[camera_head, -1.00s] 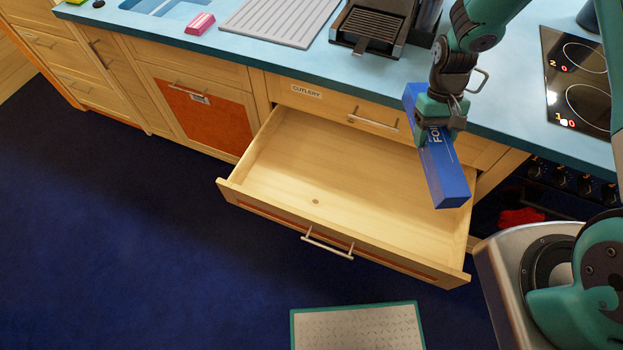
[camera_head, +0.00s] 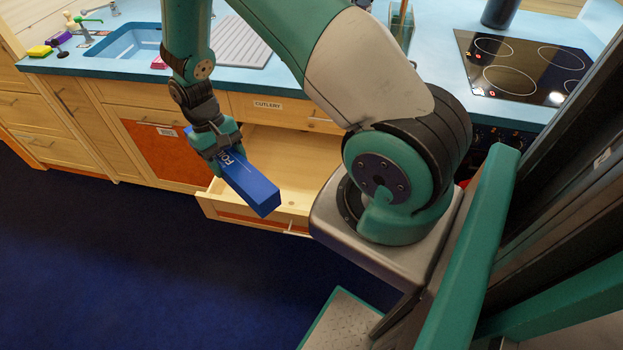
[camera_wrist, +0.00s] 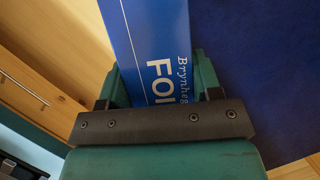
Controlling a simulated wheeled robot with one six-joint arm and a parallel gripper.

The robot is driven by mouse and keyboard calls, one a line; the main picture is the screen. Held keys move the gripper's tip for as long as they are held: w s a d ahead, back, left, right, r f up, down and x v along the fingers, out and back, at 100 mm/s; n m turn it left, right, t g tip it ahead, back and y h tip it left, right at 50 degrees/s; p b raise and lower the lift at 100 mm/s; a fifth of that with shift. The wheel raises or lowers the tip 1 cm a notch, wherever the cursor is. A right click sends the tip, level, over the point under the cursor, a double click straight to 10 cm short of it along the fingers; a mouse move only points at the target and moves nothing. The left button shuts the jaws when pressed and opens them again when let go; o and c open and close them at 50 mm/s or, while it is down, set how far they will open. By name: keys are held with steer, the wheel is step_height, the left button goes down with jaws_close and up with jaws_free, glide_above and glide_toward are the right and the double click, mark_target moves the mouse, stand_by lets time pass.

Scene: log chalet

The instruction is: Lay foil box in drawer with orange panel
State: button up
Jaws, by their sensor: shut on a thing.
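My gripper (camera_head: 222,152) is shut on the foil box (camera_head: 255,190), a long blue box with white lettering. In the wrist view the box (camera_wrist: 150,30) lies between the two fingers of my gripper (camera_wrist: 160,88). The drawer with the orange panel (camera_head: 245,218) is pulled out below the cutlery drawer, and its pale wooden inside looks empty where it shows. The box is held tilted in the picture, in front of the drawer's left part, apparently above it. Its near end overlaps the drawer front. My arm hides the drawer's right part.
The closed cutlery drawer (camera_head: 268,107) sits above the open one. A cabinet with an orange panel (camera_head: 165,150) is at its left. The blue worktop (camera_head: 110,70) carries a sink (camera_head: 130,42), a drainer and a hob (camera_head: 520,65). Dark blue floor is clear at the front left.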

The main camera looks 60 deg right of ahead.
steer(key=d+f+m+t+b, duration=0.3)
steer(key=d+f+m+b, duration=0.2)
steer(key=d+m+b, duration=0.3)
steer(key=w+d+f+m+t+b, duration=0.1)
steer(key=d+f+m+t+b, duration=0.1)
steer(key=d+f+m+b, duration=0.3)
steer(key=d+f+m+t+y+b, duration=0.1)
steer(key=d+f+m+t+b, duration=0.2)
steer(key=d+m+b, duration=0.9)
step_height(320, 180, down, 2)
steer(key=m+b, duration=0.4)
steer(key=b, duration=0.7)
steer(key=shift+w+d+f+t, duration=0.2)
steer(key=shift+d+f+t, duration=0.05)
steer(key=shift+t, duration=0.05)
step_height(320, 180, down, 20)
steer(key=b, duration=0.6)
steer(key=shift+r+b, duration=0.15)
steer(key=shift+b, duration=0.2)
steer(key=shift+r, duration=0.1)
steer(key=o, duration=1.1)
steer(key=shift+c, duration=0.2)
